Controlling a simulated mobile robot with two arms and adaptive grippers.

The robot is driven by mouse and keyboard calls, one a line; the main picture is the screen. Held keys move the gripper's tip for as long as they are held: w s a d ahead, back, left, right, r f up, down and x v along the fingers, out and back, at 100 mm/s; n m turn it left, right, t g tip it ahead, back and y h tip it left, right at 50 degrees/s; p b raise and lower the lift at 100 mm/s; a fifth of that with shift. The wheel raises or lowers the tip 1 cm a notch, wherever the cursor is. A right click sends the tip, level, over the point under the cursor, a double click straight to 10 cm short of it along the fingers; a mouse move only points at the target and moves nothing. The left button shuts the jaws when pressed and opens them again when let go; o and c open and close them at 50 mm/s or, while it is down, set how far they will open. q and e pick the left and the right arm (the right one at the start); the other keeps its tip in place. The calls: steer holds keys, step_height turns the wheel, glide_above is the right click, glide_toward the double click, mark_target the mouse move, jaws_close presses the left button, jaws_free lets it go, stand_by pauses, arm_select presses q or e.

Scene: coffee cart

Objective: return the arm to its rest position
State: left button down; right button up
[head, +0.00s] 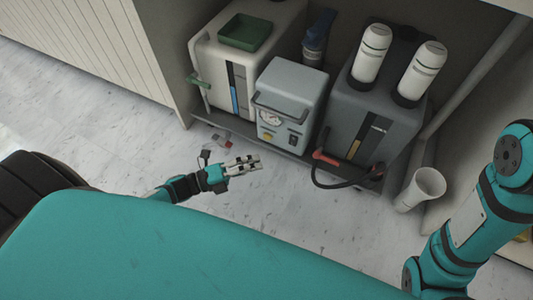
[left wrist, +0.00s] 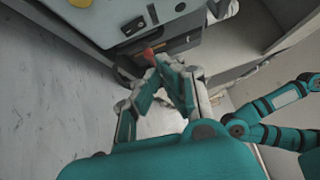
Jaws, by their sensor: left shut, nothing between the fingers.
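My left gripper (head: 243,166) is shut and empty in the head view. It hangs over the pale floor in front of the cart, apart from the machines. In the left wrist view its two teal fingers (left wrist: 165,68) meet at their tips, with nothing between them. My right arm (head: 478,225) is teal and bent at the right side of the head view. Its gripper is outside both views.
A low cart shelf (head: 270,147) holds a white machine (head: 215,62), a light blue-grey machine (head: 288,95) and a dark grey machine (head: 365,110) with two white cylinders. A green tray (head: 244,32) tops the white one. A white cup (head: 424,187) stands right. Floor (head: 120,130) at left is clear.

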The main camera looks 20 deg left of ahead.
arm_select(q)
steer(key=shift+s+a, duration=0.3)
steer(key=shift+a, duration=0.05)
stand_by(0.3)
